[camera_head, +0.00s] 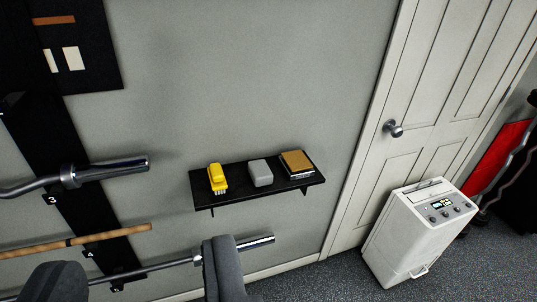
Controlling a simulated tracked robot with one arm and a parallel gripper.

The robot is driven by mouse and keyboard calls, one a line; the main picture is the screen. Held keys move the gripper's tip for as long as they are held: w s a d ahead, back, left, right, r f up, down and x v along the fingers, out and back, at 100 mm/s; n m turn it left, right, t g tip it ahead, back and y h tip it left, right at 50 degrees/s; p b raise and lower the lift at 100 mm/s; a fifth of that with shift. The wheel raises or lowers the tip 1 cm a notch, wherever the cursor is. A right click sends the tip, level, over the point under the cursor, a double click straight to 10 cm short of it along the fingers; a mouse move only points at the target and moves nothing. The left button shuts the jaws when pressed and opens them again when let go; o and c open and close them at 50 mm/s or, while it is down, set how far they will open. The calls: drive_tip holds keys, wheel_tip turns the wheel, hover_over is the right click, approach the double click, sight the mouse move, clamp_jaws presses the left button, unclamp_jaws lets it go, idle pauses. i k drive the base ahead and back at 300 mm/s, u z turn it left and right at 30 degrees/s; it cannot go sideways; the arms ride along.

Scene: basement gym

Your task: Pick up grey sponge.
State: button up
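The grey sponge (260,173) is a small light-grey block with rounded edges. It lies on a black wall shelf (240,198), in the middle of three things there. My gripper (141,253) shows as two dark-grey fingers at the bottom left of the view. The fingers are wide apart with nothing seen held between them. The gripper is apart from the sponge, which appears above and to the right of it in the picture.
A yellow brush (217,178) lies left of the sponge, and a small stack of books or pads (298,163) lies right. Barbells (110,168) jut from a wall rack at left. A white appliance (415,235) stands before the white door (425,100).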

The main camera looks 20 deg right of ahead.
sight(260, 173)
drive_tip(key=z, duration=0.2)
drive_tip(key=i, duration=1.45)
drive_tip(key=z, duration=0.25)
